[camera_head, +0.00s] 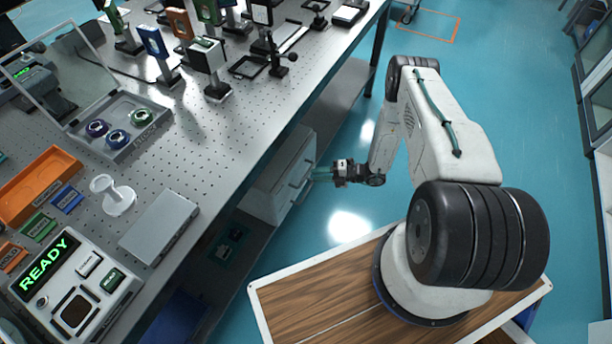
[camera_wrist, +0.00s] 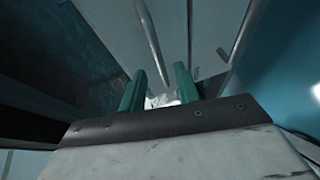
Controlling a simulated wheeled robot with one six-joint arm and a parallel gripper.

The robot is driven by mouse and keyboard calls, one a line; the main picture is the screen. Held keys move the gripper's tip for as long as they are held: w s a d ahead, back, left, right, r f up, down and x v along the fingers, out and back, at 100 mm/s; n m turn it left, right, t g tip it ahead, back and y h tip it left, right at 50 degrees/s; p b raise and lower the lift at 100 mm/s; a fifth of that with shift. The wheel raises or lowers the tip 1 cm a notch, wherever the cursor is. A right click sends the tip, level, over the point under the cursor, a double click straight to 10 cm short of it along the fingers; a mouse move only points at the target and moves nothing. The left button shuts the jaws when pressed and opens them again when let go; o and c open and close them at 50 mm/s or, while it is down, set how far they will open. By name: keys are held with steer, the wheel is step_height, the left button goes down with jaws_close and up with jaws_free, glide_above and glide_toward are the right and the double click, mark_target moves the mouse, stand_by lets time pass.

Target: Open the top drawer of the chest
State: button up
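The chest (camera_head: 278,190) is a pale grey drawer unit under the edge of the optical table, with bar handles on its front. My gripper (camera_head: 318,173) is at the chest's front, close to the handles; its exact gap to them is unclear in the head view. In the wrist view, the two green fingers of my gripper (camera_wrist: 159,86) stand apart, with no held thing visible between them. A bar handle (camera_wrist: 150,42) on the pale chest front (camera_wrist: 195,35) runs down toward the finger gap. A second bar (camera_wrist: 241,28) lies further right. The drawers look closed.
The perforated optical table (camera_head: 210,150) carries optics mounts, a tray with round parts, an orange bin (camera_head: 38,185) and a panel reading READY (camera_head: 72,285). A lower shelf (camera_head: 345,100) runs under the table.

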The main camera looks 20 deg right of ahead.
mark_target(306, 175)
steer(key=x, duration=0.5)
steer(key=shift+a, duration=0.1)
jaws_close()
steer(key=shift+s, duration=0.1)
